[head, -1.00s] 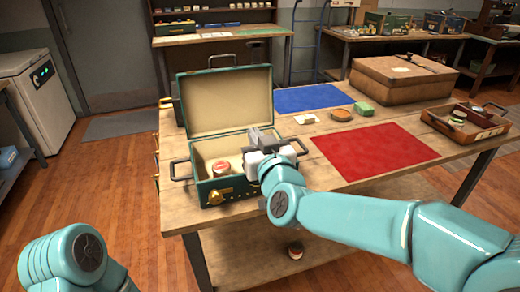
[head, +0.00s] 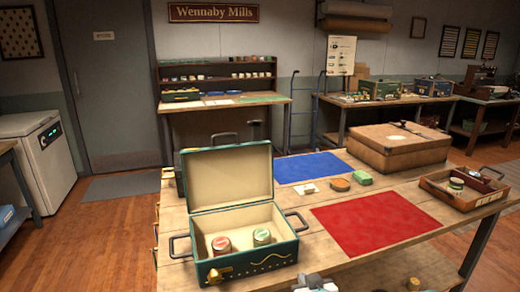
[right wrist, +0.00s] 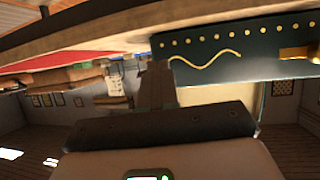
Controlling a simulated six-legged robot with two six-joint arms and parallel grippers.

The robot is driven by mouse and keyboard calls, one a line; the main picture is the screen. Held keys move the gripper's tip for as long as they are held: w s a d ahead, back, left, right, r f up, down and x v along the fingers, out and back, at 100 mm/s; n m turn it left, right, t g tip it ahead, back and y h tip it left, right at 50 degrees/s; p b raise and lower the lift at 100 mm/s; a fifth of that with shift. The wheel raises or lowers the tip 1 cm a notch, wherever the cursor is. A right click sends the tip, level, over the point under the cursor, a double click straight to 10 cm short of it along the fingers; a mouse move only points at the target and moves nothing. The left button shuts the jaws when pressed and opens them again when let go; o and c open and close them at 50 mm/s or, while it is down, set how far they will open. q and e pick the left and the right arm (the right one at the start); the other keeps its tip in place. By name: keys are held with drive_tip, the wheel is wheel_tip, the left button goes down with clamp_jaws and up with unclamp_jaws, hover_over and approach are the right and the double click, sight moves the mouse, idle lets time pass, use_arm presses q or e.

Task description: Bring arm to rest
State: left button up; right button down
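My right gripper (head: 315,284) shows only in part at the bottom edge of the head view, below and in front of the open green case (head: 245,262). In the right wrist view its fingers (right wrist: 157,84) are together in the middle, with nothing seen between them. The green case front (right wrist: 215,45) is close by in that view. Inside the case stand a red-topped tin (head: 221,246) and a green-topped tin (head: 262,237), apart from the gripper. My left gripper is not in view.
The wooden table holds a red mat (head: 375,214), a blue mat (head: 308,167), a brown box (head: 398,150) and a wooden tray (head: 480,200) with a tin. The case lid stands open.

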drive_tip(key=s+d+f+g+p, duration=0.2)
drive_tip(key=s+d+f+g, duration=0.2)
drive_tip(key=s+f, duration=0.6)
use_arm(q)
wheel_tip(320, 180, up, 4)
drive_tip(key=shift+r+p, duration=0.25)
drive_tip(key=shift+p, duration=0.45)
use_arm(e)
drive_tip(key=s+a+f+m+g+y, duration=0.1)
drive_tip(key=s+f+g, duration=0.3)
drive_tip(key=s, duration=0.7)
drive_tip(key=s+a+f+m+g+y, duration=0.1)
drive_tip(key=s+a+f+m+g, duration=0.1)
drive_tip(key=s+f, duration=0.5)
drive_tip(key=s+m+g, duration=0.1)
drive_tip(key=s+g, duration=0.1)
drive_tip(key=s, duration=0.1)
drive_tip(key=shift+s+a+f, duration=0.2)
drive_tip(key=shift+s+f, duration=0.15)
drive_tip(key=shift+s, duration=0.05)
